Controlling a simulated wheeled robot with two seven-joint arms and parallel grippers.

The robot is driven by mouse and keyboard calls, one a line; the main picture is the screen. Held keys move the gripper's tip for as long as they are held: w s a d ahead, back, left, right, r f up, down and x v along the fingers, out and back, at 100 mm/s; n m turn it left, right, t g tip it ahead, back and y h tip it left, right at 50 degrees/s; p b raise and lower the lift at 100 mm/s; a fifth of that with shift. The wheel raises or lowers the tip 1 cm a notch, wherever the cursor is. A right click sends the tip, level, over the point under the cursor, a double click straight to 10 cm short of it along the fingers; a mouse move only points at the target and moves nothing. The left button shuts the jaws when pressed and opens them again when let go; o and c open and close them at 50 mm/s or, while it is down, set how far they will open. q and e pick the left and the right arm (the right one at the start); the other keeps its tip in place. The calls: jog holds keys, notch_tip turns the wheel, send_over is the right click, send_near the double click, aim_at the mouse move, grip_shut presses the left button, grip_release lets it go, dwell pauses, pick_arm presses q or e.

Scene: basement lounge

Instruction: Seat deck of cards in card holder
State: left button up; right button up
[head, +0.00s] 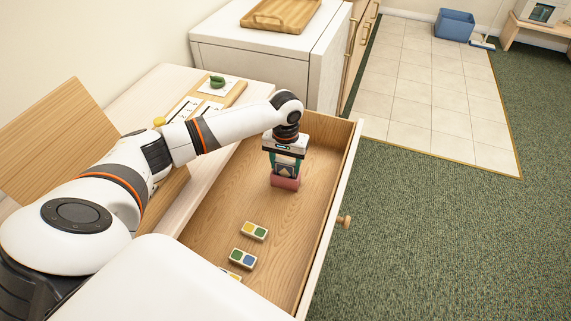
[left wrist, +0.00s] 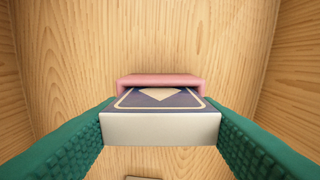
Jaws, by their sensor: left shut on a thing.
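The deck of cards (left wrist: 160,127) is dark blue with a pale diamond and a white edge. In the left wrist view it is between the green fingers of my left gripper (left wrist: 160,115), which is shut on it. The pink card holder (left wrist: 160,80) is just beyond the deck, and the deck's far end appears to be inside its opening. How deep it sits is hidden. In the head view, my left gripper (head: 286,165) points down over the holder (head: 285,183), which stands inside the open drawer. My right gripper is not in view.
The wooden drawer (head: 215,207) also holds several two-coloured blocks, such as a yellow-and-green one (head: 254,231) and a green-and-blue one (head: 242,258). Drawer walls surround the gripper. A counter with a yellow item (head: 159,121) and a green item (head: 217,81) is to the left.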

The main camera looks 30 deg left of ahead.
pick_arm(q)
jog(key=shift+f, duration=0.2)
jog(key=shift+f, duration=0.1)
jog(key=o, duration=1)
notch_tip(320, 180, up, 12)
jog(key=shift+r+p, duration=0.15)
jog(key=shift+p, duration=0.4)
